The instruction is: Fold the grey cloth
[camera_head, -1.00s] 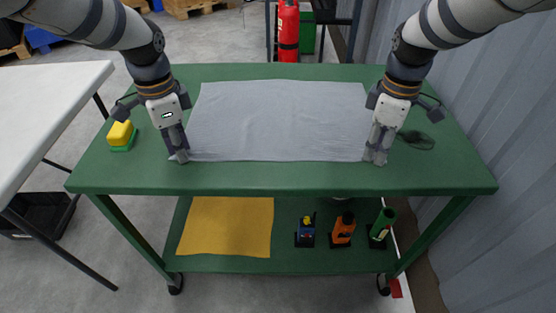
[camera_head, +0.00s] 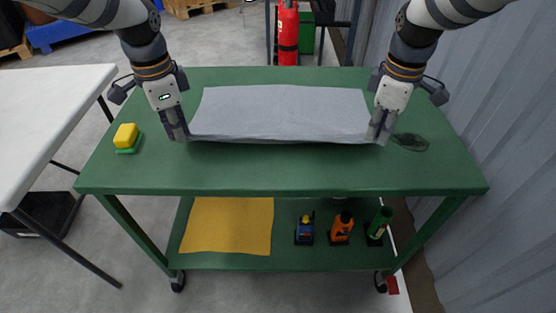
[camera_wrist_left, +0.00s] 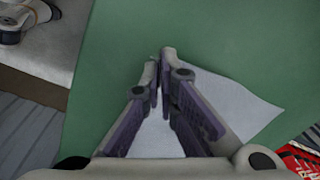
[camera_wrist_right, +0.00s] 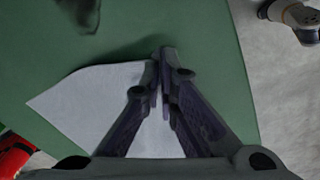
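The grey cloth (camera_head: 282,110) lies spread on the green table, and its near edge is lifted a little off the top. My left gripper (camera_head: 180,138) is shut on the cloth's near left corner. My right gripper (camera_head: 381,140) is shut on the near right corner. The fingers are closed together in the left wrist view (camera_wrist_left: 160,65), with the cloth (camera_wrist_left: 240,110) around and below them. The right wrist view also shows closed fingers (camera_wrist_right: 160,65) and the cloth (camera_wrist_right: 85,105) beside them. The fingers hide the gripped corners.
A yellow and green sponge (camera_head: 126,136) sits left on the green table (camera_head: 280,176). A dark mesh piece (camera_head: 411,142) lies at right. The lower shelf holds a yellow cloth (camera_head: 228,225) and several bottles. A white table (camera_head: 45,110) stands left, a corrugated wall (camera_head: 490,120) right.

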